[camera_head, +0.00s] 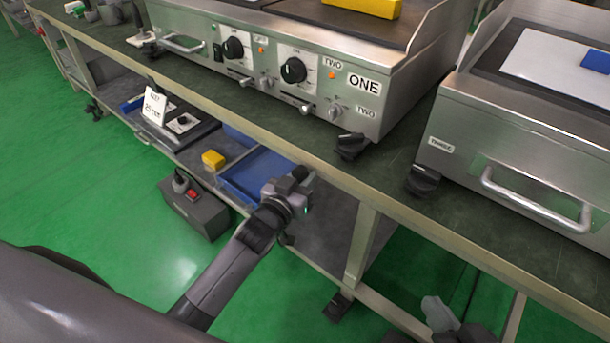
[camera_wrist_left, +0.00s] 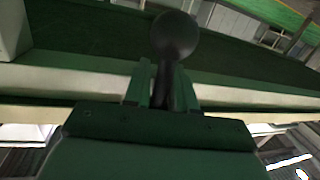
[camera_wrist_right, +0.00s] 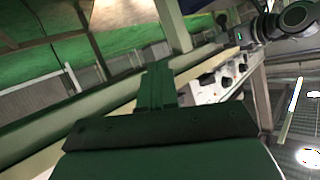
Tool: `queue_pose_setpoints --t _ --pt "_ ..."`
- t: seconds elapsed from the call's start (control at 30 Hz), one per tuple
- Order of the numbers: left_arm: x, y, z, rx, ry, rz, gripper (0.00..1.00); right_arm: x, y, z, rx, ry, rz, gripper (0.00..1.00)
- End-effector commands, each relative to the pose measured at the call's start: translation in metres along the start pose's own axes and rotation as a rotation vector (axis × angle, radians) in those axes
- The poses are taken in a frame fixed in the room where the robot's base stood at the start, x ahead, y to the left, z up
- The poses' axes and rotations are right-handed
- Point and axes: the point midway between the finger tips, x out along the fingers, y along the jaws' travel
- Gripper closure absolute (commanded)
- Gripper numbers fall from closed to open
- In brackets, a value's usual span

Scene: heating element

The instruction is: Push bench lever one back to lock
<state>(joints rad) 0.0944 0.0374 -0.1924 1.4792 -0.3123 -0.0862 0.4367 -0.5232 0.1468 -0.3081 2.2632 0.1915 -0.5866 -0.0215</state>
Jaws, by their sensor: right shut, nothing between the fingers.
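My left gripper (camera_head: 300,185) is at the front edge of the bench, below the griddle marked ONE (camera_head: 364,84). In the left wrist view, a black ball-topped lever (camera_wrist_left: 175,36) rises between the two fingers of this gripper (camera_wrist_left: 165,88). The fingers stand close on both sides of its stem; whether they press on it is unclear. In the head view the gripper mostly hides the lever. My right gripper (camera_wrist_right: 157,85) is shut and empty in the right wrist view, low beside the bench frame.
The bench top (camera_head: 395,165) carries griddle ONE and another griddle marked THREE (camera_head: 443,145). The lower shelf holds a blue tray (camera_head: 262,172), a yellow block (camera_head: 213,160) and a sign (camera_head: 155,105). A grey box (camera_head: 195,212) stands on the green floor. Bench legs (camera_head: 360,245) stand close by.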

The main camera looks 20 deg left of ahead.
Motion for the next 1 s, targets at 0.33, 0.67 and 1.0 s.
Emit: queue_pose_setpoints --t 0.33,0.67,1.0 --pt "-0.027 0.000 -0.001 -0.002 -0.003 0.000 0.75 -0.007 0.003 -0.009 -0.036 -0.004 0.026 1.00" --pt "-0.066 0.000 -0.001 -0.001 -0.001 -0.001 0.75 -0.017 0.015 -0.004 -0.092 -0.035 0.079 1.00" --pt "-0.072 0.000 0.000 0.000 0.001 0.000 0.75 -0.018 0.016 -0.001 -0.099 -0.041 0.087 1.00"
